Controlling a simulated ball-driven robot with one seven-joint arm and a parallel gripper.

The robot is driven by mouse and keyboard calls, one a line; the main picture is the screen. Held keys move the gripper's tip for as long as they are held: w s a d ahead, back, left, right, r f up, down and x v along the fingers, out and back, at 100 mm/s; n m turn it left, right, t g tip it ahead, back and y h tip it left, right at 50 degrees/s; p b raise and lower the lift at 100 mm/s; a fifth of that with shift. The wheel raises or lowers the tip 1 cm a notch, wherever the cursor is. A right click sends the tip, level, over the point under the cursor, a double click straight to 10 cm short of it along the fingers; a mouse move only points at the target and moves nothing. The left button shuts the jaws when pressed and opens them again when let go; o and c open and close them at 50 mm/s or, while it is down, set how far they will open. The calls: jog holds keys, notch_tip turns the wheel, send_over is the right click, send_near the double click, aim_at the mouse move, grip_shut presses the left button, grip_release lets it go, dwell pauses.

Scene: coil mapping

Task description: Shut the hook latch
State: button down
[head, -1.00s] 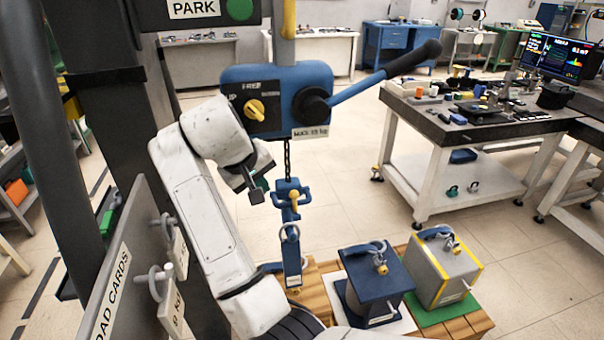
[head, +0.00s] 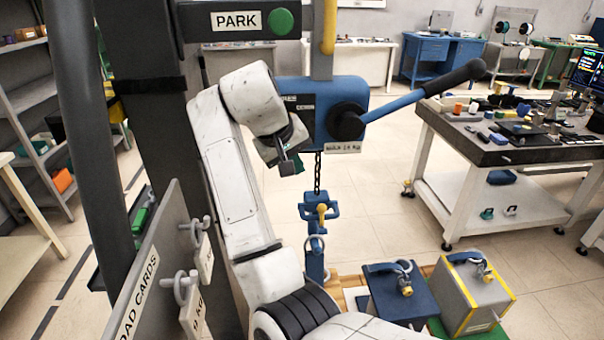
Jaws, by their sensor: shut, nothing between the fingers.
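The blue hook (head: 319,211) hangs on a dark chain (head: 317,172) below the blue hoist body (head: 392,102). A yellow knob (head: 321,209) shows on the hook; whether its latch is open or shut is too small to tell. My wrist covers the left part of the hoist body.
A load-card board (head: 150,265) stands left of my arm. The hoist lever (head: 430,88) sticks out right. A workbench (head: 500,150) stands further right.

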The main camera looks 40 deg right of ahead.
jog(key=p, duration=0.1)
send_over(321, 217)
jog(key=w+a, duration=0.2)
jog(key=w, duration=0.2)
notch_tip(321, 217, down, 7)
jog(key=shift+s+d+f+p, duration=0.25)
jog(key=shift+s+f, duration=0.15)
jog(key=shift+f, duration=0.15)
jog(key=shift+s+d+f+p, duration=0.1)
jog(key=shift+s+f+p, duration=0.1)
jog(key=shift+s+f, duration=0.25)
jog(key=shift+s+d+f, duration=0.15)
jog(key=shift+s+f, duration=0.2)
jog(key=shift+f, duration=0.4)
jog(key=shift+s+f, duration=0.1)
jog(key=shift+f, duration=0.05)
